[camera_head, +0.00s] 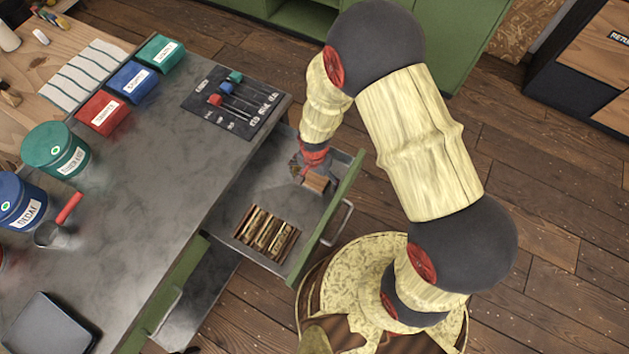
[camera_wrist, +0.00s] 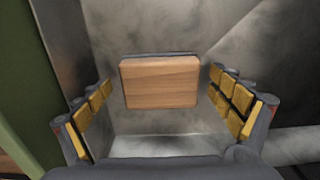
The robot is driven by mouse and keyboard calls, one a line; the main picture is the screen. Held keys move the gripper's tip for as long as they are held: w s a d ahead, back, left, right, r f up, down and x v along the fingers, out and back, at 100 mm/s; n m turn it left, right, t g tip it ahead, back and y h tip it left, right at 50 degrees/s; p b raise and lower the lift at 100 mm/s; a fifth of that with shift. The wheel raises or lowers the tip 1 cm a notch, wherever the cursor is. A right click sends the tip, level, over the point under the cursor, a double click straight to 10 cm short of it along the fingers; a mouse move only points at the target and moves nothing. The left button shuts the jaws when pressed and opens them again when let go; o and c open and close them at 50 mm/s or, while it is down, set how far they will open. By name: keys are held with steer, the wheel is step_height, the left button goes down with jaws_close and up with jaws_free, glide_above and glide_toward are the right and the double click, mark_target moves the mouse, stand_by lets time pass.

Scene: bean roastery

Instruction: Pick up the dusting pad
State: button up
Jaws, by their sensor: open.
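The dusting pad (camera_wrist: 160,82) looks like a wooden block with a thin dark layer under its far edge. It lies in the open drawer, close to the drawer's front wall, and it also shows in the head view (camera_head: 317,182), partly covered by my gripper. My gripper (camera_wrist: 162,95) is open and empty, pointing down into the drawer. In the wrist view its yellow-padded fingers stand on either side of the pad, with a gap on each side. In the head view my gripper (camera_head: 308,172) is over the drawer's far end.
The drawer (camera_head: 285,208) also holds a slatted wooden tray (camera_head: 268,232) nearer its other end. The drawer's front panel (camera_head: 335,208) and side walls stand close around my gripper. The grey worktop (camera_head: 160,190) above carries tins, coloured boxes and a dark tool mat (camera_head: 232,102).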

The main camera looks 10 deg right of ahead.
steer(key=shift+r, duration=0.1)
steer(key=shift+c, duration=0.4)
steer(key=c, duration=0.7)
steer(key=shift+s, duration=0.15)
steer(key=c, duration=0.6)
